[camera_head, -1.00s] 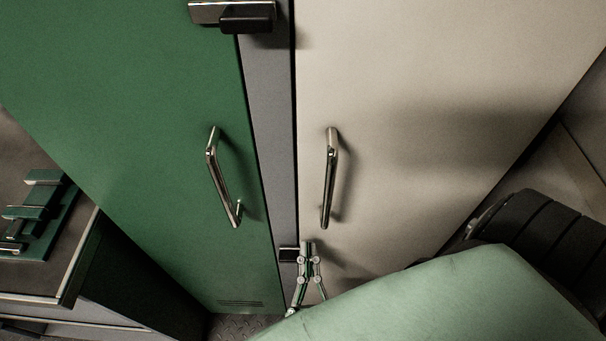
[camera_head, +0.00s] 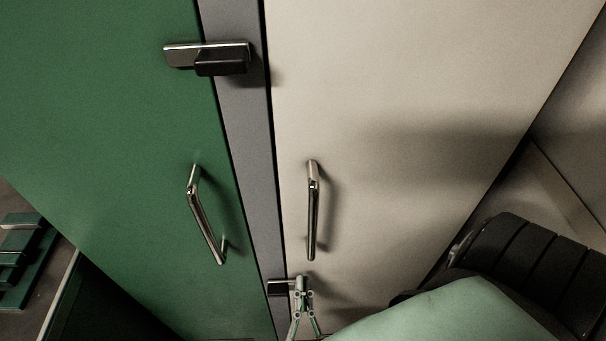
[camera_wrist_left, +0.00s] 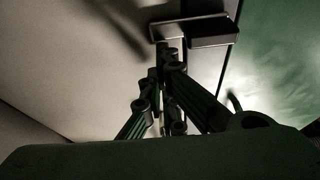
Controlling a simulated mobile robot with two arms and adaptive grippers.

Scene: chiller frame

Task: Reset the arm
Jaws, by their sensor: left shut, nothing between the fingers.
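My left gripper (camera_head: 302,285) shows at the bottom of the head view, its thin fingers pressed together and empty. In the head view its tips are beside the lower latch (camera_head: 280,287), below the cream door's handle. In the left wrist view the shut gripper (camera_wrist_left: 170,55) points up toward a metal latch with a dark block (camera_wrist_left: 213,32); I cannot tell whether they touch. My right gripper is not in view.
A green door (camera_head: 100,110) with a bar handle (camera_head: 205,215) and a cream door (camera_head: 420,80) with a bar handle (camera_head: 313,210) flank a grey post (camera_head: 245,130). An upper latch (camera_head: 208,57) crosses the post.

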